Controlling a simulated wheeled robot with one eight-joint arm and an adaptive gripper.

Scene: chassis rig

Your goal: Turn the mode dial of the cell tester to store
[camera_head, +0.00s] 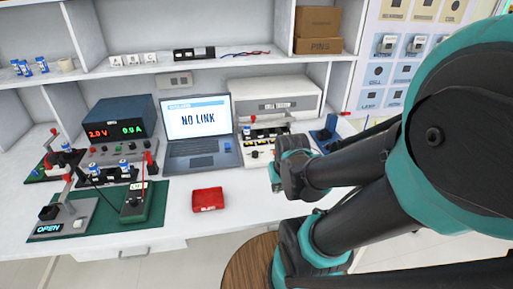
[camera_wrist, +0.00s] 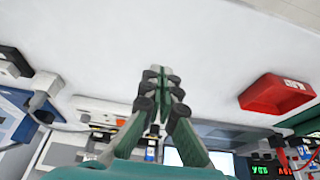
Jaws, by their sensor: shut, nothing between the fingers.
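A white bench instrument (camera_head: 278,98), which I take to be the cell tester, stands right of the laptop. Its front has a slotted panel, a red knob and a small dark dial (camera_head: 255,154). The dial's markings and pointer are too small to read. My gripper (camera_wrist: 163,75) is shut and empty in the wrist view, with its fingertips over bare white table. In the head view my wrist is just in front of the instrument's right side and hides part of it. The instrument's front shows partly behind the fingers in the wrist view (camera_wrist: 101,107).
A laptop (camera_head: 198,120) reading NO LINK stands left of the instrument. A red box (camera_head: 208,199) lies on the table in front; it also shows in the wrist view (camera_wrist: 275,93). A power supply (camera_head: 122,117) and green-mat fixtures stand left. A blue device (camera_head: 325,134) stands right.

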